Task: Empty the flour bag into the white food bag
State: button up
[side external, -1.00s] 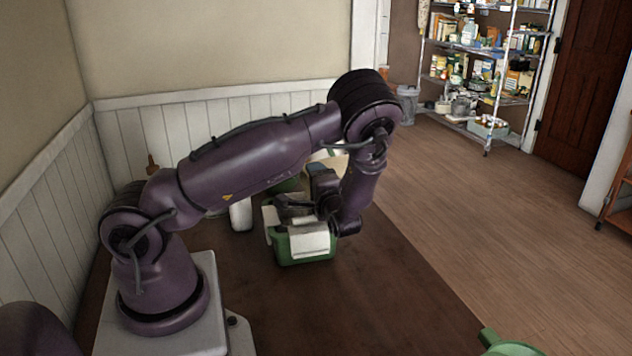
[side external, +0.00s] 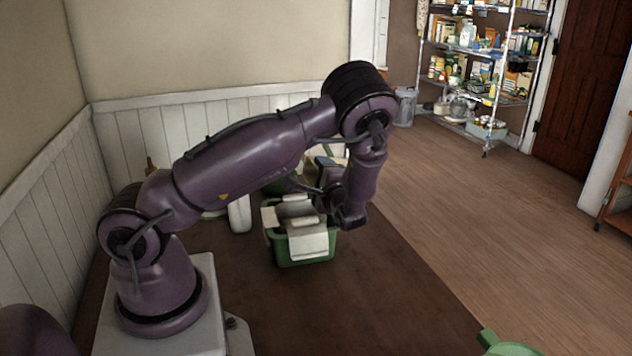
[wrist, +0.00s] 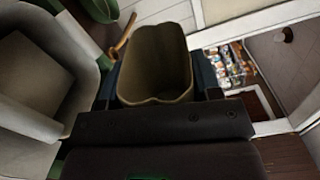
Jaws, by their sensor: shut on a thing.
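My gripper (wrist: 157,84) is shut on an olive-tan, open-mouthed bag, the flour bag (wrist: 155,55), with a dark blue finger on each side of it. Its mouth faces the wrist camera; I cannot tell whether flour is left inside. The white food bag (wrist: 35,75) is open, at the left in the wrist view, beside the held bag and apart from it. In the side view the white food bag (side external: 308,244) lines a green bin (side external: 305,262), its edge folded over the rim.
A white upright object (side external: 240,214) stands left of the bin, partly behind my arm. A green object (side external: 510,346) is at the bottom right. A stocked wire rack (side external: 480,75) stands far off at the back right. The brown surface in front of the bin is clear.

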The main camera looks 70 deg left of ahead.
jog(key=shift+w+r+m, duration=0.15)
jog(key=shift+r+m, duration=0.1)
jog(key=shift+m, duration=0.25)
notch_tip(320, 180, up, 3)
jog(key=m, duration=0.4)
jog(key=shift+r, duration=0.2)
jog(key=shift+r+m, duration=0.1)
jog(key=shift+m, duration=0.2)
jog(key=shift+r+m, duration=0.35)
jog(key=shift+m, duration=0.05)
notch_tip(320, 180, up, 3)
jog(key=m, duration=0.3)
jog(key=shift+f+m, duration=0.2)
jog(key=shift+m, duration=0.1)
jog(key=shift+r+m, duration=1.75)
jog(key=shift+m, duration=0.55)
jog(key=shift+r+m, duration=0.4)
jog(key=shift+r, duration=1.35)
